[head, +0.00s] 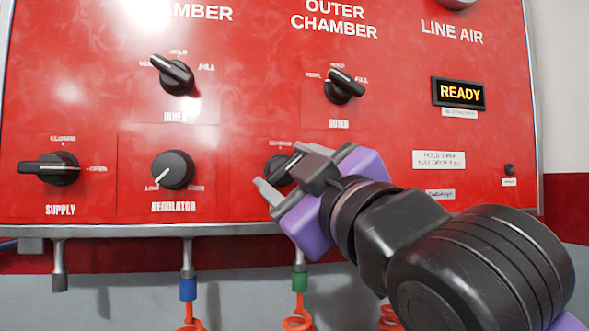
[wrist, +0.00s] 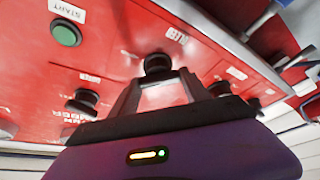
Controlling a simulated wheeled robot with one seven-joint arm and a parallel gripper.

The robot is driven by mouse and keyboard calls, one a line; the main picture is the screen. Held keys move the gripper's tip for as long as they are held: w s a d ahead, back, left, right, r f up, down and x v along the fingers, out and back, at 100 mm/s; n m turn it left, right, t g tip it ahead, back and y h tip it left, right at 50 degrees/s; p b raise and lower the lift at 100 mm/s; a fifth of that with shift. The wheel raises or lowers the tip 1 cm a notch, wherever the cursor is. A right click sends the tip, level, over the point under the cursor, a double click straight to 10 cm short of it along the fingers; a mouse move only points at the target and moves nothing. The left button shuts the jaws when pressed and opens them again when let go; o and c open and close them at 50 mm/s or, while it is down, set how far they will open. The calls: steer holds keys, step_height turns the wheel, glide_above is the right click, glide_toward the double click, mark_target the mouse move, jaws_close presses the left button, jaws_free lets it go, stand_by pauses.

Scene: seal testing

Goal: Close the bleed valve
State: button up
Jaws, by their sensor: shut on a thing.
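The bleed valve is a black round knob (head: 275,169) in the lower row of the red panel, with a CLOSED label above it. My gripper (head: 280,174) is at this knob, one finger on each side, and hides much of it. In the wrist view the knob (wrist: 157,64) shows just beyond and between my fingers (wrist: 160,80), beside an upside-down BLEED label (wrist: 177,35). My gripper is shut on the knob. Which way its handle points is hidden.
The regulator knob (head: 172,170) is close on the left, and the supply valve (head: 50,169) is farther left. The outer chamber knob (head: 343,87) is above my gripper. A display (head: 459,93) reads READY. Hose fittings hang below the panel. The wrist view shows a green START button (wrist: 66,33).

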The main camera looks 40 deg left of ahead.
steer(key=n+g+p, duration=0.1)
steer(key=n, duration=0.2)
steer(key=n+g+h, duration=0.1)
steer(key=n, duration=0.2)
steer(key=shift+r+n+g+p, duration=0.15)
steer(key=shift+n+g+p, duration=0.15)
steer(key=shift+p, duration=0.05)
steer(key=shift+n+g+h+p, duration=0.5)
steer(key=shift+n+p, duration=0.6)
steer(key=shift+n, duration=0.9)
steer(key=o, duration=1.4)
steer(key=shift+b+v, duration=1.25)
steer(key=shift+v, duration=2.7)
steer(key=shift+s, duration=0.1)
